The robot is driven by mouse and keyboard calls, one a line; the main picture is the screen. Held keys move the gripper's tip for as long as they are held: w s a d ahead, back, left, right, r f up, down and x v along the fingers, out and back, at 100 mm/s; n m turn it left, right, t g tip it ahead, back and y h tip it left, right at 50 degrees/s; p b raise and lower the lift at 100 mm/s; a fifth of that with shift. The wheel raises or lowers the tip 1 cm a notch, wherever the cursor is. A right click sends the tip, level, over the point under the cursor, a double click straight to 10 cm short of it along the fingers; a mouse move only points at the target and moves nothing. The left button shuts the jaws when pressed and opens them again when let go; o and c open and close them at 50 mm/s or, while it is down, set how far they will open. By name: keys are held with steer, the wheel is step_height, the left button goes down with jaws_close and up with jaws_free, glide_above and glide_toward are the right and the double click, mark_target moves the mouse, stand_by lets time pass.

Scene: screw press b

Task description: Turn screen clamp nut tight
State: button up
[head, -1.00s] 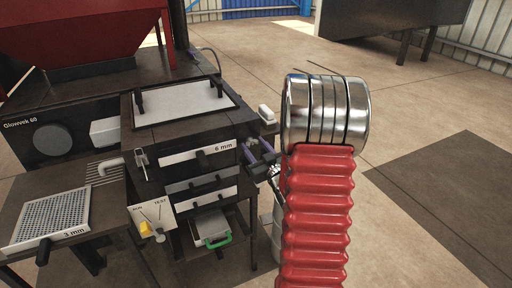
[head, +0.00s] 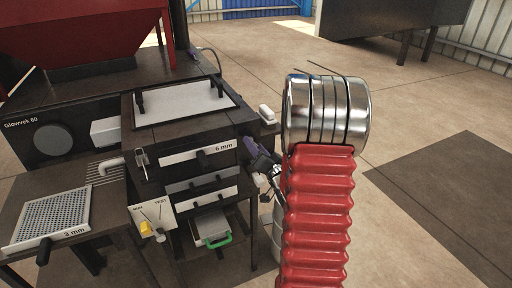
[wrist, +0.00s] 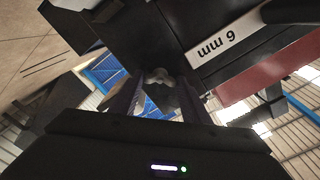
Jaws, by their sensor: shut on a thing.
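The screen clamp nut (wrist: 160,77) is a pale grey, lobed knob on the side of the dark machine, beside the "6 mm" screen drawer. In the wrist view my gripper (wrist: 158,95) has one finger on each side of it and is shut on it. In the head view my gripper (head: 254,152) is at the machine's right side, beside the "6 mm" label (head: 198,152). The nut is mostly hidden there. How tight the nut is cannot be seen.
My red ribbed arm covers the middle right of the head view. Another screen marked "3 mm" (head: 48,219) lies on the left table. A tray with a green handle (head: 217,241) sits under the drawers. Floor at right is clear.

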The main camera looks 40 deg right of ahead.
steer(key=shift+d+m, duration=0.15)
steer(key=shift+m, duration=0.55)
steer(key=shift+s, duration=0.1)
steer(key=o, duration=1)
steer(key=shift+o, duration=0.2)
